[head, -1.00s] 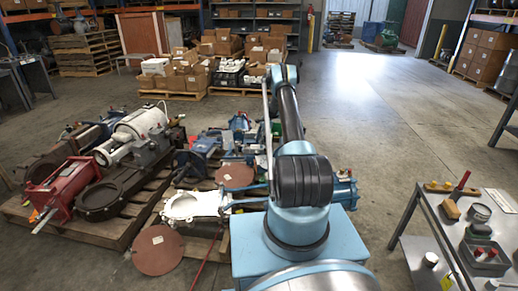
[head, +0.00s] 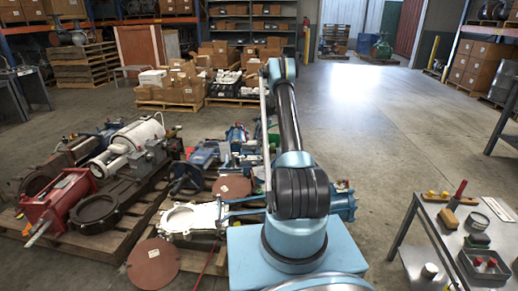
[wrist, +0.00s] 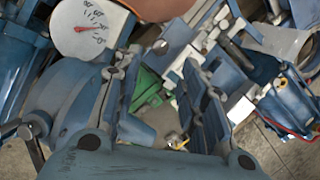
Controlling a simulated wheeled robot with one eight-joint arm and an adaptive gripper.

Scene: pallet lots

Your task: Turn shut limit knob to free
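My gripper (wrist: 162,100) is open in the wrist view, its two dark ridged fingers spread apart with nothing held between them. A pale round dial (wrist: 88,28) with printed numbers and a red pointer is at the upper left of the wrist view, beyond the left finger and apart from it. I cannot make out for sure which part is the shut limit knob. Blue valve parts and a green part (wrist: 146,86) lie beyond and between the fingers. In the head view my arm hides the gripper.
A white valve body (head: 192,218) and brown discs lie on the pallets at left, with a red actuator (head: 62,196) beside them. A metal cart (head: 420,262) with tools and small parts stands at right. The floor (head: 375,125) behind is clear.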

